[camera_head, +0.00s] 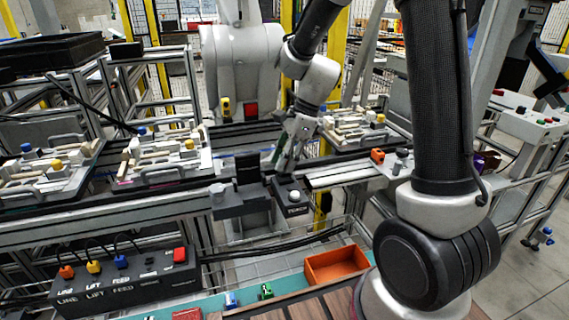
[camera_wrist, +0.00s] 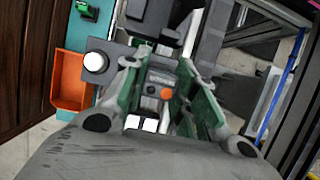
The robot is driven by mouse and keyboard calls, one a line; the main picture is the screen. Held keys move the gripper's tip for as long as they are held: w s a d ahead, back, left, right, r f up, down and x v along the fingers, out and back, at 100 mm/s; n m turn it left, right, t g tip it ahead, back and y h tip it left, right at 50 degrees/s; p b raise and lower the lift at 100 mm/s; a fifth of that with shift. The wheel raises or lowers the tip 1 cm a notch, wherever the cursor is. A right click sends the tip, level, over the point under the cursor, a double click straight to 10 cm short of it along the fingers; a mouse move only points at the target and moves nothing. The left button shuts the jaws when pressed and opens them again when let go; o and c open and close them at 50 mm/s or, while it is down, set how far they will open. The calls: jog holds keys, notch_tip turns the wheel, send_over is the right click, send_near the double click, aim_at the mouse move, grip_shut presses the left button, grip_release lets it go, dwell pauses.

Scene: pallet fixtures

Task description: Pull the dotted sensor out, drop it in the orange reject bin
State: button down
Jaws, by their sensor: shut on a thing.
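My gripper (camera_wrist: 158,85) is low over the fixtures at the rail's near side, and its green-sided fingers stand on either side of a small grey block with an orange dot and a dark dot on its face. I take this block to be the dotted sensor (camera_wrist: 158,101). The fingers are shut on it; whether it still sits in its seat cannot be told. In the head view my gripper (camera_head: 286,158) hides the sensor. The orange reject bin (camera_head: 336,265) is an open tray at the front, right of centre; it also shows at the left of the wrist view (camera_wrist: 70,80).
A dark block with a white knob (camera_head: 291,194) stands just below my gripper. A dark fixture (camera_head: 243,203) is to its left. A control box (camera_head: 125,280) with corded plugs stands front left. Green (camera_head: 266,291) and blue (camera_head: 231,299) small parts lie left of the bin.

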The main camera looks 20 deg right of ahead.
jog(key=shift+r, duration=1.8)
jog(key=shift+s, duration=0.15)
